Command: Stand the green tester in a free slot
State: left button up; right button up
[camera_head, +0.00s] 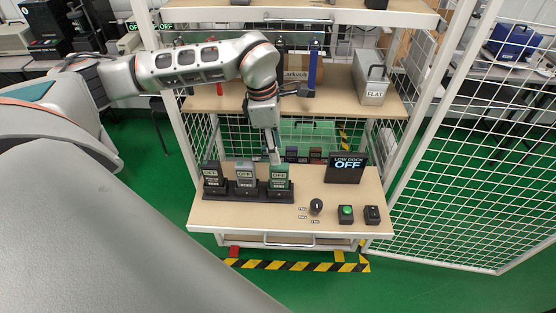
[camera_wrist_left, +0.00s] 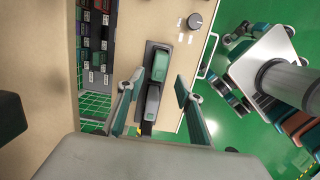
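The green tester (camera_head: 280,177) stands upright in the right-hand slot of a black dock (camera_head: 247,196) on the lower shelf. A grey tester (camera_head: 245,178) stands in the middle slot and a dark tester (camera_head: 211,174) in the left one. In the left wrist view the green tester (camera_wrist_left: 160,65) lies ahead of the fingers, with the grey tester (camera_wrist_left: 152,100) behind it. My left gripper (camera_head: 274,157) is just above and behind the green tester's top; its fingers (camera_wrist_left: 159,80) are spread with nothing held. Whether a finger touches the tester cannot be told. My right gripper is out of view.
A black "LOW DOCK OFF" sign (camera_head: 345,167) stands right of the dock. A knob (camera_head: 316,206), a green button (camera_head: 346,213) and a black switch (camera_head: 372,214) are at the front right. Small boxes (camera_head: 315,156) stand behind. The upper shelf (camera_head: 335,101) overhangs the back.

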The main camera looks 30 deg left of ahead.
pick_arm(q)
jog(key=r, duration=0.3)
jog(key=shift+s+a+r, duration=0.2)
jog(key=shift+r, duration=0.1)
jog(key=shift+s, duration=0.1)
dwell(0.3)
